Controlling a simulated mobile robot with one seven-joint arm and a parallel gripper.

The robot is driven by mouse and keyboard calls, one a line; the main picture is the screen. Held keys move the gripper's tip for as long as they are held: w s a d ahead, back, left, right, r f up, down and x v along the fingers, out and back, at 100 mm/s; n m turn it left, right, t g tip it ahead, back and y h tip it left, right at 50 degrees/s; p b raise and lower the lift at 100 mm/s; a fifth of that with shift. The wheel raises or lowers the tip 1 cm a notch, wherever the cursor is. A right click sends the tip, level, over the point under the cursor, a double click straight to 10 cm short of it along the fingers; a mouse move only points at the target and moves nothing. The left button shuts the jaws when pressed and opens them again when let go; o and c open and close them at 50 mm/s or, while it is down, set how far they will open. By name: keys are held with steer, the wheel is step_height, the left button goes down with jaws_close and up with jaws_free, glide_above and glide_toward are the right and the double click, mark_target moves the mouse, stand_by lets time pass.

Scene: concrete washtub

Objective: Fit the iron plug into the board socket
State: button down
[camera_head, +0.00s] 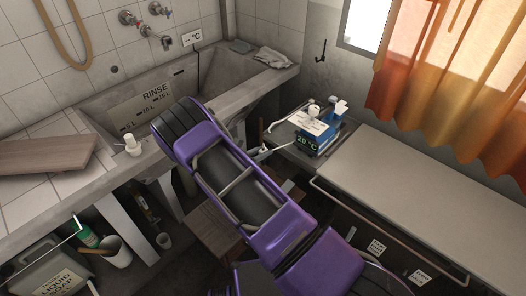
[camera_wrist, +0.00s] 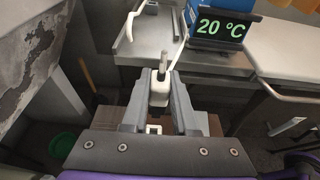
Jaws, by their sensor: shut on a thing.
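My gripper (camera_wrist: 160,78) is shut on the iron plug (camera_wrist: 159,94), a small white plug with a grey top. The plug sits between the two grey fingers. In the head view the plug (camera_head: 263,150) shows small and pale beyond my arm, left of the blue device. A small white frame with a dark middle (camera_wrist: 154,129) shows low between the fingers; I cannot tell whether it is part of the plug. I cannot make out the board socket for certain.
A blue device with a green "20 °C" display (camera_head: 307,143) stands on a grey shelf (camera_wrist: 150,45). A long pale worktop (camera_head: 430,185) lies to its right. The concrete washtub (camera_head: 215,100) is at the left, with a brown board (camera_head: 45,154) beside it.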

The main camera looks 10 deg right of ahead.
mark_target(263, 164)
steer(key=shift+f+b, duration=0.15)
steer(key=shift+b, duration=0.2)
steer(key=shift+f+b, duration=2.3)
steer(key=shift+f, duration=0.4)
steer(key=shift+f, duration=1.7)
steer(key=c, duration=0.6)
jaws_free()
steer(key=p+v, duration=0.1)
steer(key=v, duration=1.6)
steer(key=shift+a, duration=0.2)
